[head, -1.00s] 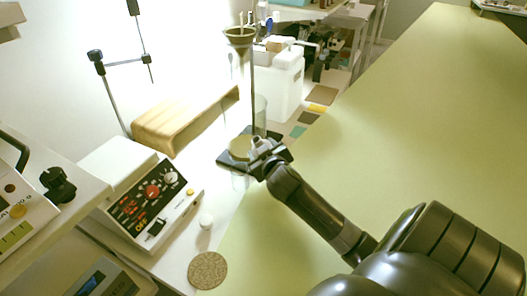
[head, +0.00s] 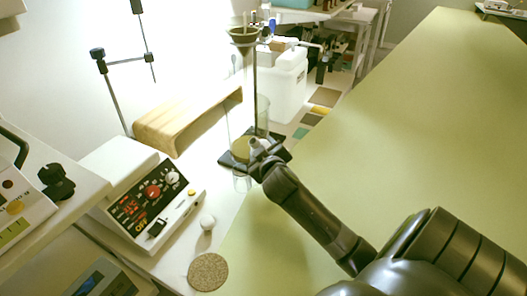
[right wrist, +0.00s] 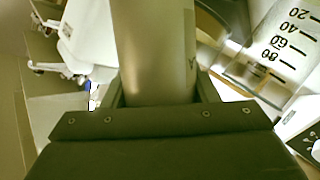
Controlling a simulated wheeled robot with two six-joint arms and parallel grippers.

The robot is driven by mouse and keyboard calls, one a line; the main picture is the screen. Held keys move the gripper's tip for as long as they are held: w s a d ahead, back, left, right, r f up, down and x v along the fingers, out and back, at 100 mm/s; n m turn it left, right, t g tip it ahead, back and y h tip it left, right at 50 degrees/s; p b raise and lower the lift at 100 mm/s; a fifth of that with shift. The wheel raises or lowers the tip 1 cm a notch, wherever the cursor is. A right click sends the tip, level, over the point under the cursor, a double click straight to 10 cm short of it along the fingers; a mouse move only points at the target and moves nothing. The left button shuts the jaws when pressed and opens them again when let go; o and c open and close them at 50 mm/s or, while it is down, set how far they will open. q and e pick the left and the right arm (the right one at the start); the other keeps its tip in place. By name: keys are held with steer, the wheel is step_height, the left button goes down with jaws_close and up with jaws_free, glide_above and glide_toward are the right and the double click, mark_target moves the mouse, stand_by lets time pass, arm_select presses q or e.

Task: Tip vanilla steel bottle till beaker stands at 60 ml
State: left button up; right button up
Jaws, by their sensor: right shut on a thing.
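My right gripper (head: 259,160) is shut on a grey metal bottle (head: 256,146), small in the head view beside the stand. In the right wrist view the bottle (right wrist: 155,50) is a smooth grey cylinder between the jaws (right wrist: 155,98); its mouth is out of frame. In the right wrist view the beaker (right wrist: 285,45) is at the right, with black marks 20, 40, 60 and 80. I cannot tell its liquid level or the bottle's label. My left gripper is not in view.
A stand with a funnel (head: 242,35) and a clear cylinder (head: 263,112) rise behind the gripper. A control box (head: 152,207), a white ball (head: 208,222) and a cork disc (head: 208,271) lie left. The green tabletop (head: 420,130) at right is clear.

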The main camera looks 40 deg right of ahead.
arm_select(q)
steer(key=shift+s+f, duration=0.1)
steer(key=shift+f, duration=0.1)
arm_select(e)
steer(key=shift+a+r+n, duration=0.15)
steer(key=shift+r+n, duration=0.1)
steer(key=shift+n, duration=0.15)
arm_select(q)
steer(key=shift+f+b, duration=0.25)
steer(key=shift+b, duration=0.45)
arm_select(e)
steer(key=shift+r+n+h, duration=0.4)
steer(key=shift+n, duration=0.1)
arm_select(q)
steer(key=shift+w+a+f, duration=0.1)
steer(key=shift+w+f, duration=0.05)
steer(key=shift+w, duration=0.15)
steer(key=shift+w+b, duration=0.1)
steer(key=shift+b, duration=0.25)
arm_select(e)
steer(key=shift+n, duration=0.3)
arm_select(q)
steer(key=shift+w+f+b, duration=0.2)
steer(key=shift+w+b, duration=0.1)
steer(key=shift+b, duration=0.05)
arm_select(e)
steer(key=shift+f, duration=0.1)
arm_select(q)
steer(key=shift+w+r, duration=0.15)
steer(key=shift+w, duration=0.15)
